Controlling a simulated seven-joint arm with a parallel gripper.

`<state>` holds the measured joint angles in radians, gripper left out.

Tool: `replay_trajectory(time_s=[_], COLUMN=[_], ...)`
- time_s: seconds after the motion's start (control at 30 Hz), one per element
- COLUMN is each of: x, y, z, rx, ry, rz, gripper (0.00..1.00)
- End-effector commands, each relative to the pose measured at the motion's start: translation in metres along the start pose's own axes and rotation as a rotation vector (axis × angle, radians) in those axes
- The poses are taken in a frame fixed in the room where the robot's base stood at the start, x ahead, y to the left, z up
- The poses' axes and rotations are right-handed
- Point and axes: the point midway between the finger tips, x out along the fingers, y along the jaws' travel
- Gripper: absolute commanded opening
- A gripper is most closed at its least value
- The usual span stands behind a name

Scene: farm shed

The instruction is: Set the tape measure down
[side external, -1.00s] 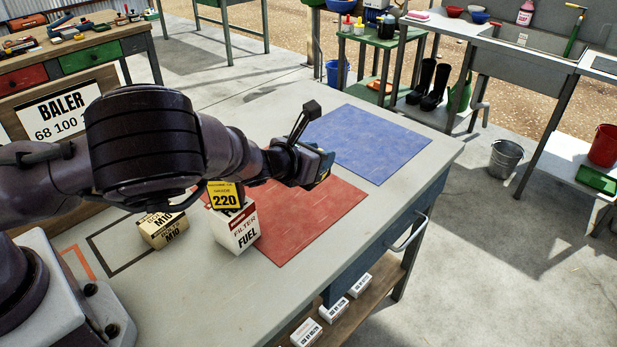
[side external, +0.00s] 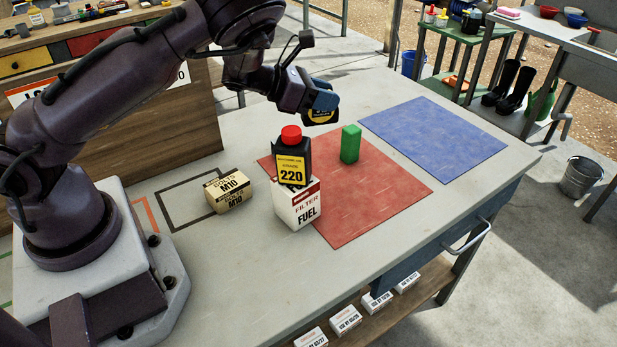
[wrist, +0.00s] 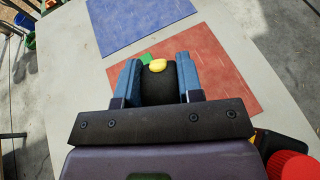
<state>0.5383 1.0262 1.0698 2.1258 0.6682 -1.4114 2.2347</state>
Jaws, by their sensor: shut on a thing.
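The tape measure (side external: 321,114) is black with yellow and hangs in my gripper (side external: 318,100) above the worktop near the far edge of the red mat (side external: 375,190). In the wrist view the tape measure (wrist: 158,88) sits between the two blue fingers, which are shut on its sides. A small green block (side external: 350,143) stands upright on the red mat. In the wrist view the green block (wrist: 146,59) is partly hidden behind the tape measure. The blue mat (side external: 433,139) is bare.
A black bottle with a red cap (side external: 292,158) stands on the white fuel filter box (side external: 298,207) at the red mat's left edge. A bolts box (side external: 228,190) stands left of it, by a black outline. The worktop's front is clear.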

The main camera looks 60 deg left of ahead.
Motion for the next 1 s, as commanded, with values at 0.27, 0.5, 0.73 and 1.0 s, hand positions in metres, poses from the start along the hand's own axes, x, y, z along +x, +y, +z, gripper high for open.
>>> replay_trajectory(time_s=[0.27,0.5,0.73,1.0], x=[-0.011,0.003,0.018,0.028], y=[0.004,0.004,0.004,0.004], z=[-0.034,-0.063,-0.102,-0.124], rx=[0.020,0.020,0.019,0.019], ry=[0.003,0.001,0.000,-0.001], rz=[-0.051,-0.051,-0.049,-0.051], gripper=[0.02,0.02,0.02,0.02])
